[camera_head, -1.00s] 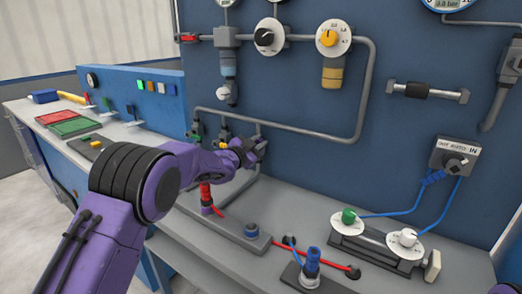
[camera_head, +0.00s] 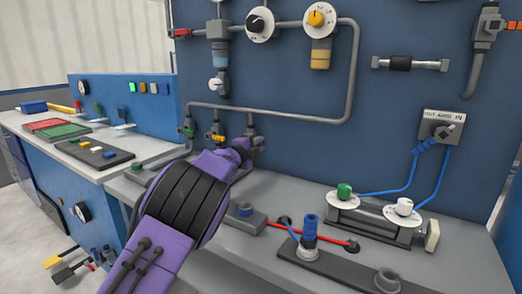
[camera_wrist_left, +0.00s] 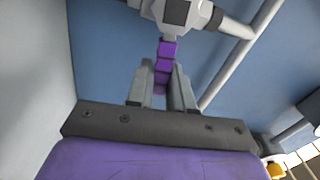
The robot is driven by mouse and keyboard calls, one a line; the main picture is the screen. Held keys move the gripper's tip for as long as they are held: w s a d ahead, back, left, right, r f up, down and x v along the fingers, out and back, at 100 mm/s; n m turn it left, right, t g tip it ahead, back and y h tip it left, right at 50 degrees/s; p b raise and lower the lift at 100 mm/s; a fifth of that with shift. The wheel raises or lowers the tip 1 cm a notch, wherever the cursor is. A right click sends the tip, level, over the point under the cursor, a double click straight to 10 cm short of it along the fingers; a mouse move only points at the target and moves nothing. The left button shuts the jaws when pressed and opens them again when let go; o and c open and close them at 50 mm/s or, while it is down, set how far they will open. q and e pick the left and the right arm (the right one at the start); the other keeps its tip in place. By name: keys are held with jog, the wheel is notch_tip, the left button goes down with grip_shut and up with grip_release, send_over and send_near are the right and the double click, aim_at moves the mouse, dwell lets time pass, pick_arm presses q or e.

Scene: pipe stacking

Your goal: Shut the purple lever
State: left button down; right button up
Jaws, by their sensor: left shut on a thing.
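The purple lever (camera_wrist_left: 167,52) shows in the left wrist view as a short segmented handle below a grey valve body (camera_wrist_left: 178,12). My left gripper (camera_wrist_left: 162,88) is shut on the lever, with one grey finger on each side of it. In the head view my left gripper (camera_head: 250,152) is at the lower end of a vertical grey pipe on the blue panel. There the lever is mostly hidden by my gripper and arm. My right gripper is not in view.
A green-handled valve (camera_head: 188,128) and a yellow-handled valve (camera_head: 215,138) are left of my gripper. A blue-topped connector (camera_head: 309,232), a red hose (camera_head: 330,240) and a white-dial unit (camera_head: 372,221) are on the bench.

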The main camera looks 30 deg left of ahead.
pick_arm(q)
jog(key=shift+a+f+m+b, duration=0.1)
jog(key=shift+m+b, duration=0.5)
jog(key=shift+m, duration=0.2)
